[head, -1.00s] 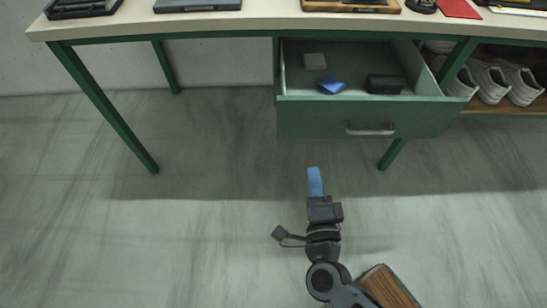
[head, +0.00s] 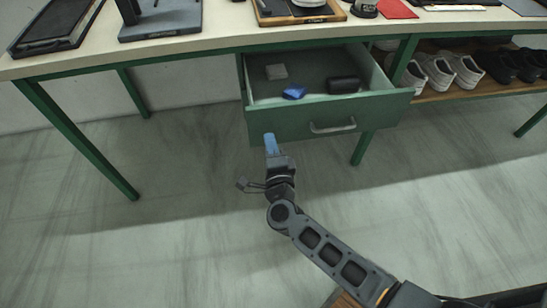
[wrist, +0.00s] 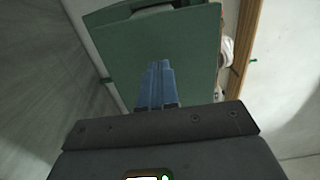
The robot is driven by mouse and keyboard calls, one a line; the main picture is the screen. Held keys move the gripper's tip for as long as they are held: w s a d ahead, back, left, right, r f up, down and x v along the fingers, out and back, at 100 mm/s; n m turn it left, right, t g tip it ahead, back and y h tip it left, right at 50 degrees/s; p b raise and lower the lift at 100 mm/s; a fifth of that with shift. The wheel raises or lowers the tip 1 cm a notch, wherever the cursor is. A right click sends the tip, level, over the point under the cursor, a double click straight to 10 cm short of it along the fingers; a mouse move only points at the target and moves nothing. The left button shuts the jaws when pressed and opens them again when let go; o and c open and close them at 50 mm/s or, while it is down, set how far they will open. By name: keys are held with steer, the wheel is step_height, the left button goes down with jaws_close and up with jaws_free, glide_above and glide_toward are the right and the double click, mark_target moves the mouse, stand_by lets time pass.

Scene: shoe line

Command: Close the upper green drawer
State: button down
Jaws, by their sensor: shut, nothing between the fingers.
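The green drawer (head: 290,122) is pulled open under the table top, with its front panel and grey bar handle (head: 333,126) facing me. Inside it lie a grey block (head: 276,72), a blue item (head: 294,92) and a black case (head: 343,85). My gripper (head: 271,143) has blue fingers and is shut and empty. In the head view its tips are at the lower left of the drawer front, left of the handle. In the wrist view the shut fingers (wrist: 157,85) point at the green front panel (wrist: 190,50). I cannot tell whether they touch it.
The table top (head: 222,35) carries trays, a black stand and a red cloth (head: 396,9). A green table leg (head: 80,140) stands at left. White shoes (head: 437,72) and black shoes sit on a wooden shelf (head: 480,92) at right. The floor in front is clear.

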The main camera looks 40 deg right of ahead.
mark_target(267, 129)
steer(key=shift+x, duration=1.1)
steer(key=shift+w+d, duration=0.35)
steer(key=shift+w, duration=0.1)
steer(key=b+x, duration=1)
steer(key=x, duration=1.5)
steer(key=shift+f, duration=0.15)
steer(key=shift+w+d, duration=0.15)
steer(key=shift+d, duration=0.05)
steer(key=shift+w+d+r, duration=0.1)
steer(key=shift+w+r, duration=0.05)
steer(key=shift+r, duration=0.2)
